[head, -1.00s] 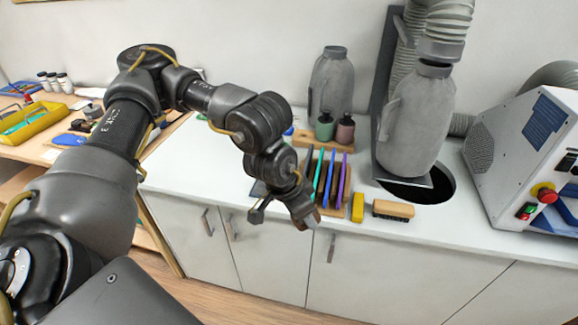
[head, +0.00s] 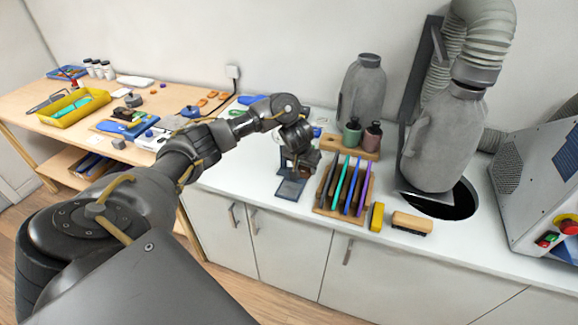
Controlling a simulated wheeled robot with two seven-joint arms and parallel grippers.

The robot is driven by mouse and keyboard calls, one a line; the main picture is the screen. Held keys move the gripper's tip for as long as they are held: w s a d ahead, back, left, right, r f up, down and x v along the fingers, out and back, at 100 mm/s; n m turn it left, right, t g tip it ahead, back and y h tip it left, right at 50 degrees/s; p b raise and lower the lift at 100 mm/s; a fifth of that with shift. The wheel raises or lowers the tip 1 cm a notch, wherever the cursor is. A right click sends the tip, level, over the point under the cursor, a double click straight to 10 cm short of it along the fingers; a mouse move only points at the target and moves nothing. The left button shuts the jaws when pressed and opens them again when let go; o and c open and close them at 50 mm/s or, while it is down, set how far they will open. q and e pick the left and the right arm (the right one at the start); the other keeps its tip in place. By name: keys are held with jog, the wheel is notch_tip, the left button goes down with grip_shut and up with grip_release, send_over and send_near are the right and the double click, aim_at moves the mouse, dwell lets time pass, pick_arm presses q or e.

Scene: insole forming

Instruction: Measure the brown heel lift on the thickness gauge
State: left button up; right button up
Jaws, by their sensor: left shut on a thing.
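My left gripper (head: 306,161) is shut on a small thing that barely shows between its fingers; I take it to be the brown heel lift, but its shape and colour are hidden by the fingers. The gripper hangs above the white counter, just left of the wooden rack. A dark grey device with a flat plate (head: 290,189), apparently the thickness gauge, stands right below and left of the gripper, partly hidden by it. I cannot tell whether the gripper touches it. My right gripper is not in view.
A wooden rack (head: 326,210) with coloured sheets stands right of the gauge, with a yellow block (head: 376,217) and a brush (head: 412,223) beyond. Bottles stand behind. A yellow tray (head: 73,111) and orange-brown pieces (head: 212,94) lie on the left table.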

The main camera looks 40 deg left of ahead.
pick_arm(q)
jog(key=s+a+f+n, duration=0.1)
jog(key=s+a+f, duration=0.1)
jog(key=a, duration=0.3)
jog(key=shift+f, duration=0.5)
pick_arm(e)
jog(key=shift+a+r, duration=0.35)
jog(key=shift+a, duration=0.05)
pick_arm(q)
jog(key=shift+d, duration=0.15)
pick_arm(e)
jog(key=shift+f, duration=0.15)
